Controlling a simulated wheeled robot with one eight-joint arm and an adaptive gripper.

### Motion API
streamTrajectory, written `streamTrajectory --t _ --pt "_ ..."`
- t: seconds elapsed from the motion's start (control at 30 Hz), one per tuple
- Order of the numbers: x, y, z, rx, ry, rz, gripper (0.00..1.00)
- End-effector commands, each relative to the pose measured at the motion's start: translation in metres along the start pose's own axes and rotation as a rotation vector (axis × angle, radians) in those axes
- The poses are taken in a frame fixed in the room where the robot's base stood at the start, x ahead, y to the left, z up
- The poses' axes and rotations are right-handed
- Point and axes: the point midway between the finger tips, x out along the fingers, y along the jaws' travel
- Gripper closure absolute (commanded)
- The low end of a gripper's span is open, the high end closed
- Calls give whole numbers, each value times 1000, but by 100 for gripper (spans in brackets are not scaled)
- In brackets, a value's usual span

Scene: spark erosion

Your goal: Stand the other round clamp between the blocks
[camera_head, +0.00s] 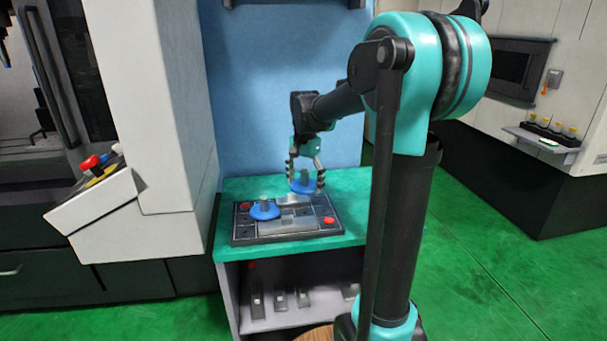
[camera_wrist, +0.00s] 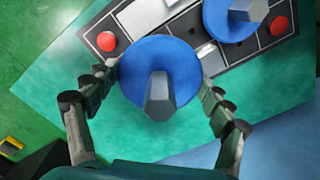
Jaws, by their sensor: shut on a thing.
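My gripper (camera_head: 305,178) is shut on a blue round clamp (camera_head: 303,186) with a grey post, above the back right part of the dark board (camera_head: 243,238). In the wrist view the held clamp (camera_wrist: 132,82) sits between my two fingers, its post toward the camera. Another blue round clamp (camera_head: 264,211) stands upright on the left part of the board; it also shows at the top of the wrist view (camera_wrist: 216,22). Grey metal blocks (camera_head: 294,200) lie on the board, partly hidden behind the clamps. I cannot tell whether the held clamp touches anything below.
The board has red round buttons (camera_head: 329,220) at opposite corners. It lies on a green-topped bench (camera_head: 350,195) with a shelf below holding several grey parts (camera_head: 281,300). A machine with a control panel (camera_head: 95,180) stands close on the left. A blue wall is behind.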

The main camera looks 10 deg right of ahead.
Motion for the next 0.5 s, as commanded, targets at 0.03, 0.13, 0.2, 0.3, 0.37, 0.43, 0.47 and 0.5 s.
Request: streamTrajectory --t 0.03,0.13,0.2,0.3,0.37,0.43,0.47,0.5 --pt "1 0 0 0 0 0 70" --pt "5 1 1 0 0 0 70" --pt "8 0 0 0 0 0 70" --pt "14 0 0 0 0 0 70" --pt "18 0 0 0 0 0 70" --pt "23 0 0 0 0 0 70" --pt "25 0 0 0 0 0 70" --pt "28 0 0 0 0 0 70"
